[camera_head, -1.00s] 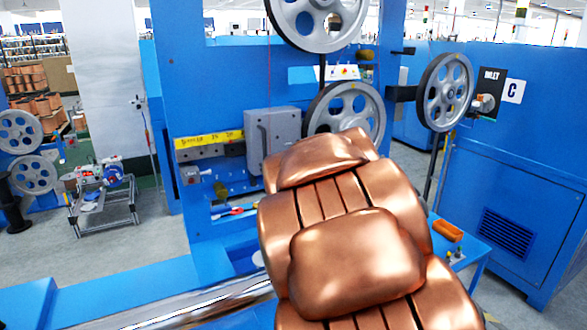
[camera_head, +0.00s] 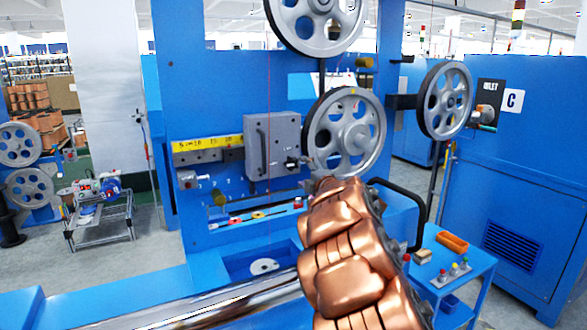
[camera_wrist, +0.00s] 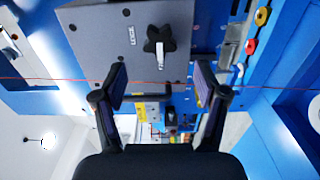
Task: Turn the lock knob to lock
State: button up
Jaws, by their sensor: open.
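The lock knob (camera_wrist: 160,44) is a black star-shaped knob with a pale pointer, on the face of a grey box (camera_wrist: 92,45) in the wrist view. Small lettering stands beside it. My gripper (camera_wrist: 160,80) is open and empty, its two black fingers spread wide. The knob appears between and beyond the fingertips, apart from both. In the head view the grey box (camera_head: 257,150) is on the blue machine's front, and my copper-coloured arm reaches up to its right side.
A large grey pulley (camera_head: 345,135) is close beside my arm's end. A thin red line (camera_wrist: 60,82) crosses the wrist view near the fingers. A side table (camera_head: 465,262) with buttons and an orange tray stands at the right.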

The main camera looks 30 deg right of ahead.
aim_at(293, 165)
jog(key=shift+w+d+p, duration=0.2)
jog(key=shift+w+p, duration=0.05)
jog(key=shift+w, duration=1.6)
jog(key=shift+w+d+p, duration=0.2)
jog(key=shift+w, duration=1.65)
jog(key=c, duration=1.1)
